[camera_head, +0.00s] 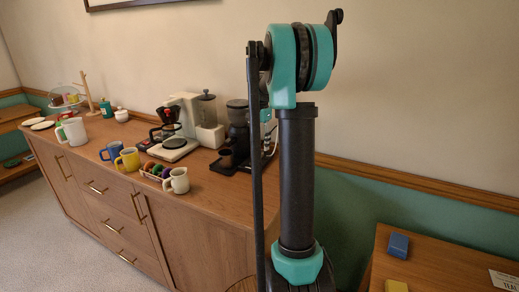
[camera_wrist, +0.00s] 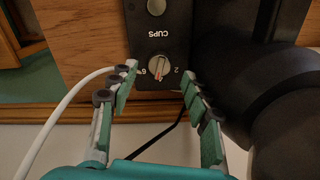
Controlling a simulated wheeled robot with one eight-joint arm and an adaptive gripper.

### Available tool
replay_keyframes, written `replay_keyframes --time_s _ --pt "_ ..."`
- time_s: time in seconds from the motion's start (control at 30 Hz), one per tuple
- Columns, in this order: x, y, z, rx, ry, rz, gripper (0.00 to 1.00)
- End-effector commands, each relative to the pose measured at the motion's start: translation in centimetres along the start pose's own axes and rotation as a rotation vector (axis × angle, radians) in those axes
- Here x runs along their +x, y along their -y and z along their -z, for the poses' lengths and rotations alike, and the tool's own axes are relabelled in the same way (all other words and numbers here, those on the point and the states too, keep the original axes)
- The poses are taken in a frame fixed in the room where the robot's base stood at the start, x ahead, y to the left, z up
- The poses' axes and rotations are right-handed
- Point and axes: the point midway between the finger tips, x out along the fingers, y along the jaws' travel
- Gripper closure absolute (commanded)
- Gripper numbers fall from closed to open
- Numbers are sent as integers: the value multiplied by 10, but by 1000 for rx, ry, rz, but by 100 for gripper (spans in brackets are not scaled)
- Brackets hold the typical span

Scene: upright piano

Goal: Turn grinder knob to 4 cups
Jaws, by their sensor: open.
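The grinder's dark control panel (camera_wrist: 160,40) shows upside down in the wrist view, with the word CUPS and the numbers 6 and 2. The small round knob (camera_wrist: 158,66) on it is pale, with a reddish mark, and its pointer line stands roughly upright in the picture between the two numbers. My gripper (camera_wrist: 158,74) is open, its green-padded fingers on either side of the knob; I cannot tell whether they touch it. In the head view the black grinder (camera_head: 238,128) stands on the sideboard, partly behind my arm; its knob cannot be made out there.
A white coffee maker (camera_head: 184,125), mugs such as the yellow one (camera_head: 129,159) and a cream one (camera_head: 178,181) stand on the sideboard (camera_head: 225,198). A white cable (camera_wrist: 65,105) runs left of my fingers; a large dark rounded part (camera_wrist: 250,90) is close at right.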

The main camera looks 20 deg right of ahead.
Motion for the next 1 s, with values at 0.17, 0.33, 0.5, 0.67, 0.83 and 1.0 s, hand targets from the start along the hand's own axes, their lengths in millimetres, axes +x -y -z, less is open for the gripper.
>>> replay_keyframes --time_s 0.17,0.33,0.5,0.67,0.83,1.0 --pt "22 0 0 -1 0 0 52" --pt "29 0 0 -1 0 0 52" --pt "30 0 0 -2 0 0 52" --pt "30 0 0 -2 0 1 64" --pt "30 0 0 -2 0 1 85" --pt "30 0 0 -2 0 1 100"
